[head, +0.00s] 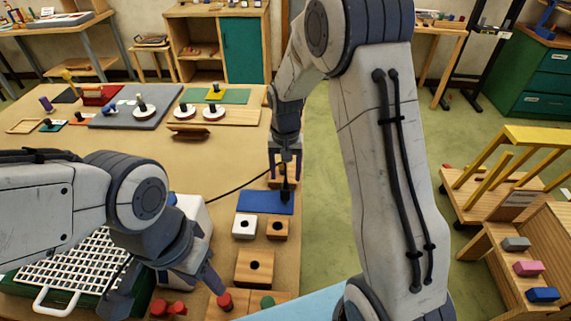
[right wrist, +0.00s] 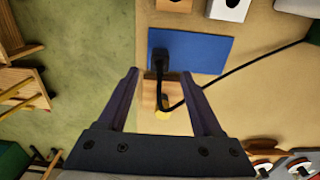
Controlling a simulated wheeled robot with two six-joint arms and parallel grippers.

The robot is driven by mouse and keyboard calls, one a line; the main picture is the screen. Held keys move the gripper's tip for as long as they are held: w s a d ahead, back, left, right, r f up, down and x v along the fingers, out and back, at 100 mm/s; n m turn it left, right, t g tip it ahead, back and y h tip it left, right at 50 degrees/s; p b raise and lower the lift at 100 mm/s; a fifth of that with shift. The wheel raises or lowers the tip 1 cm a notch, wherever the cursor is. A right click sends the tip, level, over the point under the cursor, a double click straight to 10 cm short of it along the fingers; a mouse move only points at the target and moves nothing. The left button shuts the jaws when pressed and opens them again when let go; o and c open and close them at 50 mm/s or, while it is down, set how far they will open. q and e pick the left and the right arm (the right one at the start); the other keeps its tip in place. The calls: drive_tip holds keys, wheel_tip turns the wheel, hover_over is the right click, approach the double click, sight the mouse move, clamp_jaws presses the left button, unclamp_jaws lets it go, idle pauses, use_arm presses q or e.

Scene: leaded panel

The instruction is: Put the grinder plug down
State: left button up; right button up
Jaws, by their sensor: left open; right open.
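The black grinder plug (head: 285,196) stands on the blue mat (head: 255,202), near the mat's edge. In the right wrist view the plug (right wrist: 159,62) is just beyond my fingertips, over the edge of the blue mat (right wrist: 205,52). Its black cord (right wrist: 235,77) loops back between my fingers and runs off to the right. My right gripper (right wrist: 159,75) is open, with a finger on each side and no visible grip on the plug; in the head view it (head: 285,158) is above the plug. My left gripper (head: 165,287) is open at the front left, by the red knobs.
A wooden block (right wrist: 155,93) with a yellow part lies between my right fingers in the wrist view. A white holed block (head: 244,227) and wooden holed blocks (head: 255,267) stand in front of the mat. A white grid rack (head: 75,262) is at left. The table's middle is clear.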

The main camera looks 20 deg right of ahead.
sight(285, 188)
drive_tip(key=s+a+r+n, duration=0.6)
drive_tip(key=s+a+r, duration=0.45)
drive_tip(key=s, duration=0.25)
drive_tip(key=s+a+n, duration=0.1)
drive_tip(key=s+n, duration=0.2)
drive_tip(key=s, duration=0.4)
drive_tip(key=s+a+n+y, duration=0.1)
drive_tip(key=s+n, duration=0.2)
drive_tip(key=s, duration=0.4)
drive_tip(key=shift+a+f+b, duration=0.3)
drive_tip(key=shift+a+f, duration=0.05)
drive_tip(key=shift+f, duration=0.05)
